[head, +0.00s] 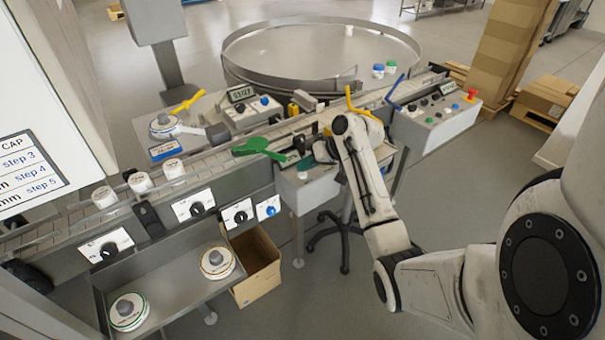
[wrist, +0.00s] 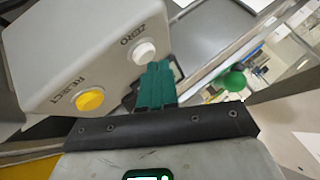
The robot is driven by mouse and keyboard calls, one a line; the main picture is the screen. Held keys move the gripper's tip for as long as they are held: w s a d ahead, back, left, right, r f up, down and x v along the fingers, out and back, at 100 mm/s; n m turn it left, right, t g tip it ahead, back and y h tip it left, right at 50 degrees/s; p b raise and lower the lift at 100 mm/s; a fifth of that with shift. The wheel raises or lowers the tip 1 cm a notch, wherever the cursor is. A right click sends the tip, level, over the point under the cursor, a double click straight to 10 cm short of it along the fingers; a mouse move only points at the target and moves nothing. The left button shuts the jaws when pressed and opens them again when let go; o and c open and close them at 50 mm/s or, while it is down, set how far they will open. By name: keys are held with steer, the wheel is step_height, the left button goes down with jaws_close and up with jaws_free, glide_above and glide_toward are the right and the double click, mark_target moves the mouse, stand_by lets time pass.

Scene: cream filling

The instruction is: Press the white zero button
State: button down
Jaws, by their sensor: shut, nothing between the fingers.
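The white zero button (wrist: 144,53) is on a light grey control box (wrist: 75,45) in the wrist view, beside the printed word ZERO. My gripper (wrist: 160,66) has dark green fingers, closed together and empty. In the picture, the fingertips are just below and to the right of the white button. They appear very close to it, but I cannot tell whether they touch it. The button does not show clearly in the head view, where my arm reaches over the conveyor and my gripper is hard to make out.
A yellow REJECT button (wrist: 90,99) is on the same box, left of my fingers. A green round knob (wrist: 235,80) is to the right. In the head view, a green lever (head: 260,148) and white jars (head: 140,182) are along the conveyor (head: 215,155).

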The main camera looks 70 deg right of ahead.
mark_target(306, 175)
steer(key=shift+f, duration=0.55)
stand_by(0.7)
stand_by(0.3)
steer(key=shift+r+p, duration=0.8)
steer(key=shift+r, duration=0.2)
step_height(306, 175, up, 5)
steer(key=p, duration=0.4)
steer(key=shift+p, duration=0.4)
steer(key=shift+s, duration=0.1)
